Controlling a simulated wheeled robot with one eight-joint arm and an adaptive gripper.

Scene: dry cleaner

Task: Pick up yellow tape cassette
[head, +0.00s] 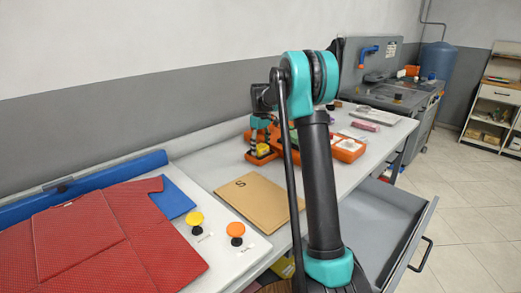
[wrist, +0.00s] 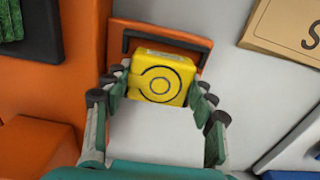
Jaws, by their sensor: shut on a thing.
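The yellow tape cassette (wrist: 160,78) is a small box with a dark ring on its face, at the top centre of the wrist view. My gripper (wrist: 160,92) has its fingers on the cassette's left and right sides and is shut on it. In the head view my gripper (head: 261,135) points down at the left end of the orange case, with the yellow cassette (head: 263,150) below it. The cassette is at an orange part with a dark bar behind it; whether it touches that part I cannot tell.
An orange case (head: 346,154) lies on the long white table. A tan envelope (head: 258,202) marked S is nearer. Red folded cloth (head: 80,240), a yellow button (head: 195,218) and an orange button (head: 235,230) are at the left. An open grey drawer (head: 385,225) juts out on the right.

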